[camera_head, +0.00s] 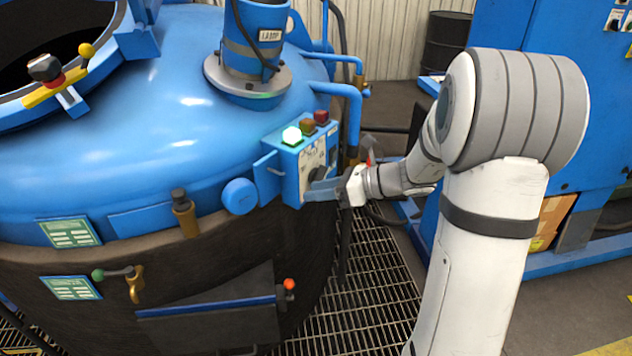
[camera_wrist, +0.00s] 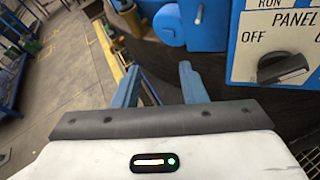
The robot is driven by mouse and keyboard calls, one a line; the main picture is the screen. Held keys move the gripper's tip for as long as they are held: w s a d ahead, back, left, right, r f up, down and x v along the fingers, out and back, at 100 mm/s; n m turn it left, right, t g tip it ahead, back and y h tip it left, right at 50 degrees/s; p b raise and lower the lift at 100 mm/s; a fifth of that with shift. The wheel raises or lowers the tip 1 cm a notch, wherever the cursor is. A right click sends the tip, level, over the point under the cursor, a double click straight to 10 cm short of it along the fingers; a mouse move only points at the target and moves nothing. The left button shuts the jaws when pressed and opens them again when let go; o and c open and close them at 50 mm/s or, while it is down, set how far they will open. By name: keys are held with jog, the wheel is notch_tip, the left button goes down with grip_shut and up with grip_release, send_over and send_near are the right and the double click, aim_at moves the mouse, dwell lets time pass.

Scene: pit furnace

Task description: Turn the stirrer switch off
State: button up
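A blue control box (camera_head: 290,170) is mounted on the side of the furnace, with a lit green lamp (camera_head: 291,135) on top. Its pale front panel (camera_wrist: 265,38) shows at the right of the wrist view, with the words RUN, PANEL and OFF. A black rotary knob (camera_wrist: 283,68) is on this panel, its white mark toward the right, away from OFF. No stirrer label can be read. My gripper (camera_wrist: 160,80) is open and empty, its two blue fingers apart. The fingers lie left of the knob in the wrist view. In the head view my gripper (camera_head: 325,189) is beside the panel.
An amber lamp (camera_head: 308,127) and a red lamp (camera_head: 321,116) stand beside the green one. A blue pipe (camera_head: 352,110) runs behind the box. A round blue cap (camera_head: 239,196) sticks out left of it. Floor grating (camera_head: 375,290) lies below.

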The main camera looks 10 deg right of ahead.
aim_at(320, 177)
jog(key=w+d+f+m+t+b, duration=0.4)
jog(key=w+d+f+m+t, duration=0.3)
jog(key=w+d+f+m, duration=0.3)
jog(key=r+x, duration=0.1)
jog(key=x, duration=0.6)
jog(key=shift+w+a+m, duration=0.2)
jog(key=shift+a+m, duration=0.1)
jog(key=shift+m, duration=0.1)
jog(key=shift+r, duration=0.1)
grip_shut()
